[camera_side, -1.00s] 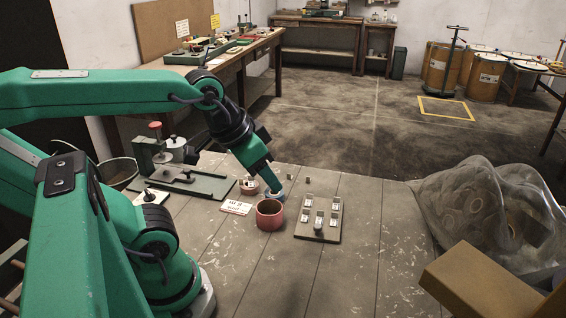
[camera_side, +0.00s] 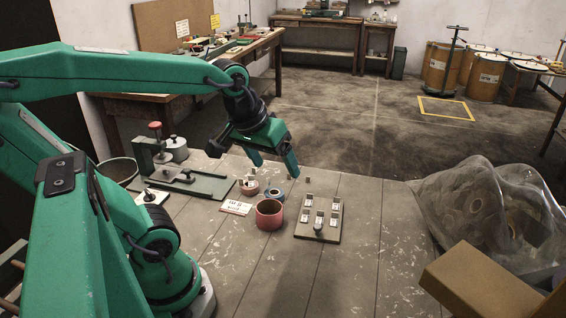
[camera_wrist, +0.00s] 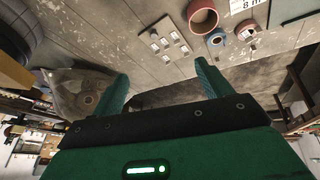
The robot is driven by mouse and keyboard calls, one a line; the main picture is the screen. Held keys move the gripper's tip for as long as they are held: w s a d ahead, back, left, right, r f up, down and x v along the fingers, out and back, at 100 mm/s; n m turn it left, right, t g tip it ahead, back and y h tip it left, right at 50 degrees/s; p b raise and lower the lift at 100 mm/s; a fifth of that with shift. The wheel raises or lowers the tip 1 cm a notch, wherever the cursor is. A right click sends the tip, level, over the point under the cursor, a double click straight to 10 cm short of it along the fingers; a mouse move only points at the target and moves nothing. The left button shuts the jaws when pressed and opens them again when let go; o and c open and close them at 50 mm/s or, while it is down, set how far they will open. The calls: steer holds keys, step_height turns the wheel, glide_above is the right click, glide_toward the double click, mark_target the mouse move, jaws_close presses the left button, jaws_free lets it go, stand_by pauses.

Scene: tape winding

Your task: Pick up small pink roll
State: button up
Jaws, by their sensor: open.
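The small pink roll (camera_side: 249,191) lies on the bench top, beside the green-based winding fixture, with a small pale post showing at it. It also shows near the right of the wrist view (camera_wrist: 246,33). A blue roll (camera_side: 272,197) lies just right of it, and a larger red-pink roll (camera_side: 269,216) stands nearer the camera. My gripper (camera_side: 276,168) is raised above and behind the rolls, its two green fingers spread and empty. In the wrist view my gripper (camera_wrist: 161,72) has nothing between its fingers.
A plate with several small white pieces (camera_side: 319,221) lies right of the rolls. The green fixture (camera_side: 200,184) and a printed label card (camera_side: 236,208) lie to the left. A clear plastic bag (camera_side: 487,212) and a cardboard box (camera_side: 487,285) occupy the right side. The front bench boards are clear.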

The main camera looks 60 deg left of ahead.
steer(key=w+a+f+n+g, duration=0.2)
steer(key=w+a+n, duration=0.2)
steer(key=a+n, duration=0.25)
steer(key=n+g, duration=0.3)
steer(key=n, duration=1.7)
glide_above(249, 183)
steer(key=f, duration=1.3)
steer(key=shift+w+d+f, duration=0.3)
steer(key=shift+f, duration=0.05)
steer(key=shift+s+a+f+n+h, duration=0.1)
steer(key=shift+a+f+n+h, duration=0.15)
steer(key=shift+a+f+h, duration=0.1)
steer(key=shift+f, duration=1.3)
steer(key=shift+f, duration=0.1)
steer(key=shift+s+d+f, duration=0.1)
steer(key=shift+f, duration=1.15)
steer(key=shift+s+d+f, duration=0.1)
steer(key=shift+f, duration=1.15)
